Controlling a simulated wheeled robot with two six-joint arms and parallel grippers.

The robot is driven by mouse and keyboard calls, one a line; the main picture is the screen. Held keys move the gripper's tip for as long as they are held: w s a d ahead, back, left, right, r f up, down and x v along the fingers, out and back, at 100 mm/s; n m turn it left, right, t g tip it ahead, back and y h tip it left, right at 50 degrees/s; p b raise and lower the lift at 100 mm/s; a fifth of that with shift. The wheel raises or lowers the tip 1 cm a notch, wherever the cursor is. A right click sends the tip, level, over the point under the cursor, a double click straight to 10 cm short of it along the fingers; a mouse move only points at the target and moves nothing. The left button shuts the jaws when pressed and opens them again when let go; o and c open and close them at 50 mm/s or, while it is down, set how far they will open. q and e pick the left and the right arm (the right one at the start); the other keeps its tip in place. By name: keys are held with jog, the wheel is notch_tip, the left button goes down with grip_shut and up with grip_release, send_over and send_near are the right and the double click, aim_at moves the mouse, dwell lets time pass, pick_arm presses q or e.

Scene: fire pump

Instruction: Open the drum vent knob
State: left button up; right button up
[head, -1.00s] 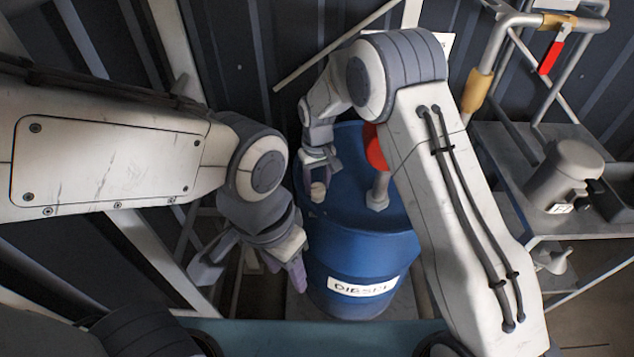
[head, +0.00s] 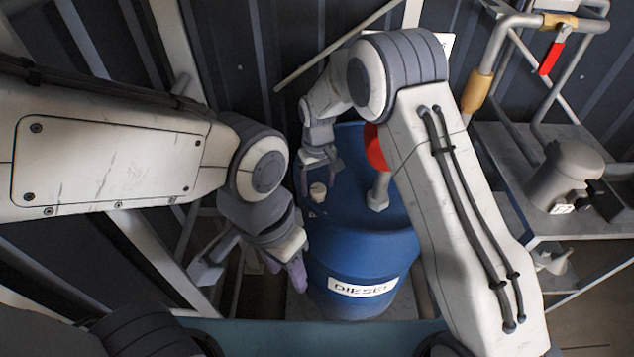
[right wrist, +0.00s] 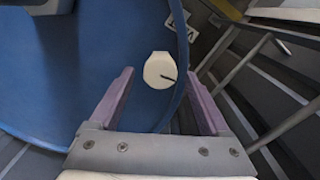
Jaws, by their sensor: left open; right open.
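The drum vent knob (head: 318,191) is a small cream cap on top of the blue diesel drum (head: 345,252), near its left rim. My right gripper (head: 319,181) is open above and behind the knob. In the right wrist view its fingers (right wrist: 160,85) stand apart on either side of the knob without touching it. My left gripper (head: 285,280) is open and empty, low at the drum's left side.
A red part (head: 376,147) and a grey fitting (head: 378,190) stand on the drum top, right of the knob. A shelf with a grey canister (head: 565,175) and a pipe with a red lever (head: 551,57) are at the right. Metal posts stand left of the drum.

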aim_at(317, 187)
pick_arm(q)
jog(key=shift+f+b, duration=0.75)
jog(key=shift+f, duration=0.05)
pick_arm(e)
notch_tip(317, 187, up, 10)
jog(key=shift+r, duration=0.25)
jog(key=s+r+n, duration=0.1)
jog(key=s+r, duration=0.2)
jog(key=s, duration=0.5)
jog(key=s+r, duration=0.4)
jog(key=s, duration=0.4)
jog(key=s+d+f, duration=0.1)
jog(key=s+d, duration=0.1)
jog(key=s, duration=0.6)
jog(key=s+d+n+y, duration=0.1)
jog(key=s+d, duration=0.2)
jog(key=s, duration=0.5)
jog(key=shift+f, duration=0.35)
pick_arm(q)
jog(key=shift+c, duration=0.3)
pick_arm(e)
jog(key=shift+d, duration=0.1)
jog(key=shift+c, duration=0.3)
